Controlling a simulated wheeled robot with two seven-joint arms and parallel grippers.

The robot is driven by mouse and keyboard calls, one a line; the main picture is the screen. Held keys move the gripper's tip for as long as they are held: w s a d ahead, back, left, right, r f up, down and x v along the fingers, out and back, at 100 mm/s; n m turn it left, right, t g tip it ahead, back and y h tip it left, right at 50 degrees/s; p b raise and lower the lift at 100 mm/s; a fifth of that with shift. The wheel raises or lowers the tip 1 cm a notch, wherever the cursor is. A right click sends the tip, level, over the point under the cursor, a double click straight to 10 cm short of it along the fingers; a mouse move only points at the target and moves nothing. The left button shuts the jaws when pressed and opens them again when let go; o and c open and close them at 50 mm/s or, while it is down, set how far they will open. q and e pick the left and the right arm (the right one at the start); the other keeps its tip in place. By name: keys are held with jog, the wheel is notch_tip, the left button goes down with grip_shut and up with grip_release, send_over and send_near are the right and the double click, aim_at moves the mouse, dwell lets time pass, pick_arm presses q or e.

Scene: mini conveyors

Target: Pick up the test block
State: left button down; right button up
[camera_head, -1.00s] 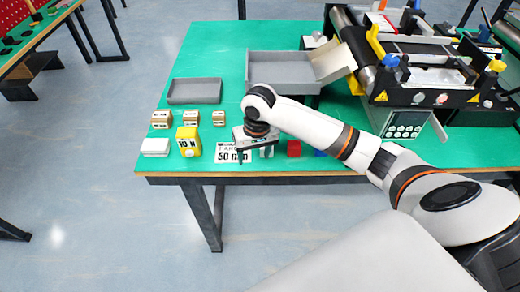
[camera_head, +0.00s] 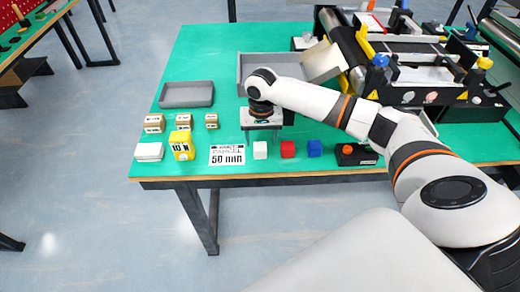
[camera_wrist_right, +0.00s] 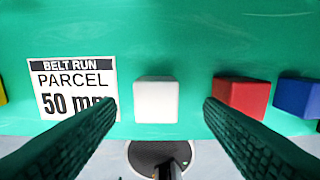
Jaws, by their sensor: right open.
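No block in view carries a readable "test block" label. A small white block (camera_head: 260,150), a red block (camera_head: 287,149) and a blue block (camera_head: 314,148) stand in a row near the table's front edge. My right gripper (camera_head: 262,137) is open and empty, just behind the white block in the head view. In the right wrist view, the white block (camera_wrist_right: 156,100) shows between the two fingers (camera_wrist_right: 159,110), apart from both. The red block (camera_wrist_right: 241,96) is beside the right finger, and the blue block (camera_wrist_right: 299,96) is farther right. My left gripper is not in view.
A "PARCEL 50 mm" card (camera_head: 227,155) lies left of the white block. A yellow 10 N block (camera_head: 182,145), a white box (camera_head: 149,151) and small brown boxes stand farther left. A black box with an orange button (camera_head: 355,155) is at right; grey trays and conveyors are behind.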

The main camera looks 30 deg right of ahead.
aim_at(260, 146)
notch_tip(260, 146, down, 4)
jog(key=shift+a+f, duration=0.15)
jog(key=shift+f, duration=0.1)
jog(key=shift+c, duration=0.3)
jog(key=shift+w, duration=0.1)
jog(key=c, duration=1)
jog(key=shift+r, duration=0.1)
